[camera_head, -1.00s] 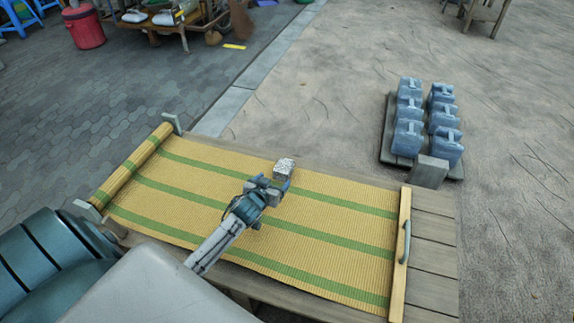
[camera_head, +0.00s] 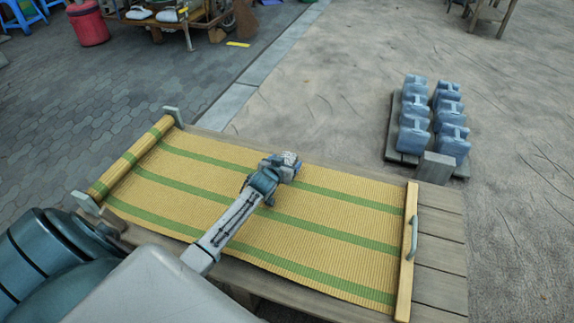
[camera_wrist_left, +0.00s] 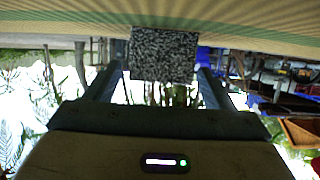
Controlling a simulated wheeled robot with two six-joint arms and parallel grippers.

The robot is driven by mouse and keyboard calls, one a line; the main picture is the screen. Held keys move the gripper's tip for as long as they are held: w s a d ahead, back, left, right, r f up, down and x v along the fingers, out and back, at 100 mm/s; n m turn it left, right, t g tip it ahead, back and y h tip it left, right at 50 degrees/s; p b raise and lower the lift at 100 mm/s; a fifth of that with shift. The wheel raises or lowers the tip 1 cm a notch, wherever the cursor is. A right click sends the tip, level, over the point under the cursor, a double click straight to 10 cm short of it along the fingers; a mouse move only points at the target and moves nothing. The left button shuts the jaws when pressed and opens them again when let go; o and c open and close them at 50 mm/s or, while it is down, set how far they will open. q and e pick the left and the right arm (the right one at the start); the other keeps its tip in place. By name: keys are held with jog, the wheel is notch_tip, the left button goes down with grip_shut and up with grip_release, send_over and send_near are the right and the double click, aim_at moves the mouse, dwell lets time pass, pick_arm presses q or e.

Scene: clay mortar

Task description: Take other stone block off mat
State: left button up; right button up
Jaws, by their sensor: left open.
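A small speckled grey stone block (camera_head: 290,157) sits at the back part of the yellow, green-striped mat (camera_head: 330,240). My left gripper (camera_head: 283,165) reaches across the mat to the block and partly hides it. In the left wrist view the block (camera_wrist_left: 164,54) shows between the two spread fingers, with the mat (camera_wrist_left: 60,25) along the top of the picture. The left gripper is open, with the block between its fingertips. Whether the fingers touch it cannot be told. My right gripper is in neither view.
The mat lies on a wooden table, rolled up at its left end (camera_head: 130,160). A wooden bar with a handle (camera_head: 408,250) lies along its right end. A grey block-shaped piece (camera_head: 436,167) stands at the table's back right. Several blue-grey canisters (camera_head: 415,130) stand on a pallet beyond.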

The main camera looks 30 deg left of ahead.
pick_arm(q)
jog(key=c, duration=1.4)
jog(key=shift+r, duration=0.1)
